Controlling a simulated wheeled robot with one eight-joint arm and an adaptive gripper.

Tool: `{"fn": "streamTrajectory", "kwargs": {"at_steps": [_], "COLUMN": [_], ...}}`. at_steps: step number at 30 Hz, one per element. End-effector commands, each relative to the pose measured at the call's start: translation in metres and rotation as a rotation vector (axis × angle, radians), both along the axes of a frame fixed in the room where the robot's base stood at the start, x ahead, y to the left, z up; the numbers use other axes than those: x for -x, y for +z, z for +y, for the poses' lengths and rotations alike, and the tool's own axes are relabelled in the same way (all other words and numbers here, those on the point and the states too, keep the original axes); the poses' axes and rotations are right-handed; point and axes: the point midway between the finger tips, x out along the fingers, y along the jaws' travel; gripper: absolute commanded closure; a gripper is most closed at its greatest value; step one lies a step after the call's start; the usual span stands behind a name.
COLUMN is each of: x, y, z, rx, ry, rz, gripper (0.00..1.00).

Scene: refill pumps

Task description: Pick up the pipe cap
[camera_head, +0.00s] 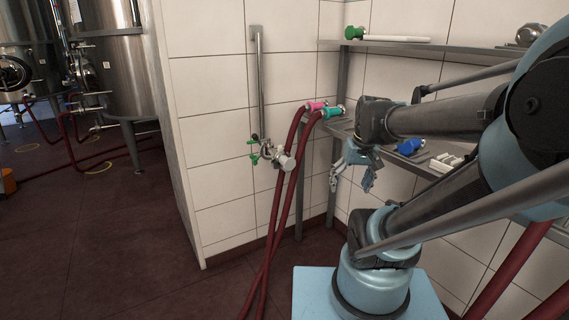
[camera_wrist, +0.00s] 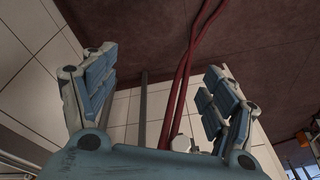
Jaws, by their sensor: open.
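A pale round fitting that looks like the pipe cap (camera_head: 287,162) sits at the lower end of the steel wall pipe (camera_head: 261,85), beside green-handled valves (camera_head: 254,150). I cannot be sure that it is the cap. My gripper (camera_head: 351,175) hangs to the right of it, fingers spread and empty, clearly apart from it. In the wrist view my open gripper (camera_wrist: 160,92) shows a finger at each side with nothing between them but background. A small whitish part, perhaps the fitting, shows low in that view, partly hidden by my gripper's body.
Red hoses (camera_head: 292,185) with pink and green ends hang between the pipe and my gripper. A lower shelf (camera_head: 420,158) holds a blue fitting (camera_head: 410,146); an upper shelf (camera_head: 450,48) holds a green-ended tool (camera_head: 385,37). Steel tanks (camera_head: 105,60) stand at left. Open floor lies front left.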

Motion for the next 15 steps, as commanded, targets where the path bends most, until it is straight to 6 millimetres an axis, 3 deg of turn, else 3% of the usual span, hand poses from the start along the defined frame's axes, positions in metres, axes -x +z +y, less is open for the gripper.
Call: {"fn": "streamTrajectory", "kwargs": {"at_steps": [6, 15], "x": [-0.056, -0.137], "y": [0.030, 0.055], "z": [0.022, 0.053], "rx": [-0.066, -0.157], "ry": [0.077, 0.184], "rz": [-0.002, -0.013], "gripper": [0.22, 0.22]}}
